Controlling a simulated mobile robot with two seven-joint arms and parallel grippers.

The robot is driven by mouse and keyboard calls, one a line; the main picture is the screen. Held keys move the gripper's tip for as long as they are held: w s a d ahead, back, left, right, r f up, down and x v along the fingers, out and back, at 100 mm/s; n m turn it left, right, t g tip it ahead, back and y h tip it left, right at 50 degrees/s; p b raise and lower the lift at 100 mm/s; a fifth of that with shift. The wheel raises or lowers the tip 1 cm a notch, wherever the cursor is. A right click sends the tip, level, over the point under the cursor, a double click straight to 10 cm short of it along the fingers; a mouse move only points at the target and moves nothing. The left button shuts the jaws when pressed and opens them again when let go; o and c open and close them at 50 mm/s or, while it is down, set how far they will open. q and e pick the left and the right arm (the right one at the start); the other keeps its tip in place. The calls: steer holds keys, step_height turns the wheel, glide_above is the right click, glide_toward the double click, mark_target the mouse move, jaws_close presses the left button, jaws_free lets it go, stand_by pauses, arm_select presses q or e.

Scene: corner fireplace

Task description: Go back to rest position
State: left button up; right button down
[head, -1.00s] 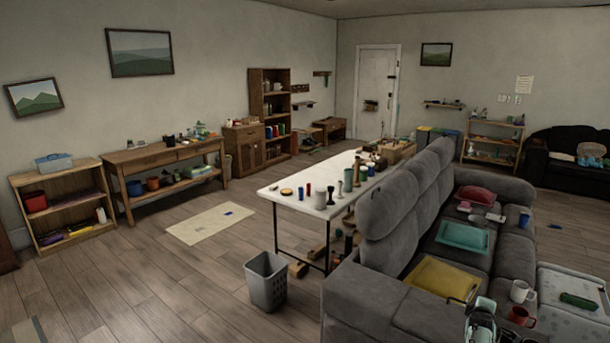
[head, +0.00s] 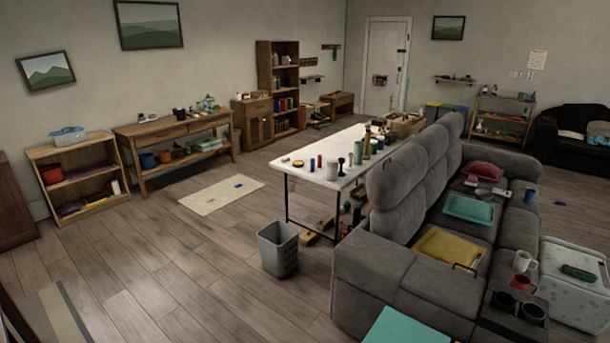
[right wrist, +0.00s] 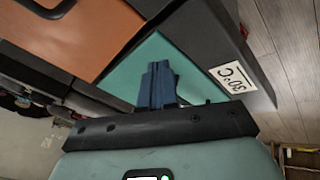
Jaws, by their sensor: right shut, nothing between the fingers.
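My right gripper (right wrist: 157,88) shows in the right wrist view, its blue fingers together and empty. It is in front of a teal panel (right wrist: 135,70), beside a dark edge that carries a white label reading "30°C" (right wrist: 233,80). I cannot tell whether the fingers touch the panel. An orange surface (right wrist: 65,35) lies to the left. Neither gripper shows in the head view. My left gripper is in no view.
A grey sofa (head: 380,255) stands at right, with a dark tray (head: 510,325) of mugs at its near end. A teal flat thing (head: 410,328) is at the bottom edge. A white table (head: 305,172) and grey basket (head: 278,250) stand left of the sofa. Floor (head: 190,270) is open at left.

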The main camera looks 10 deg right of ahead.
steer(key=s+a+f+m+g+y, duration=0.1)
steer(key=s+a+f+y, duration=0.1)
steer(key=s+a, duration=0.5)
steer(key=s+a+f+m+g+y, duration=0.1)
steer(key=s+a+f+y, duration=0.2)
steer(key=a, duration=0.8)
steer(key=s+a+r+m+g+y, duration=0.1)
steer(key=s+a+r, duration=0.1)
steer(key=s+a, duration=0.5)
steer(key=s+a+r+m+g+y, duration=0.1)
steer(key=s+a+r+g, duration=0.1)
steer(key=s+a, duration=0.6)
steer(key=shift+a+r+m+y, duration=0.25)
steer(key=shift+a+m+y, duration=0.05)
steer(key=shift+a, duration=0.15)
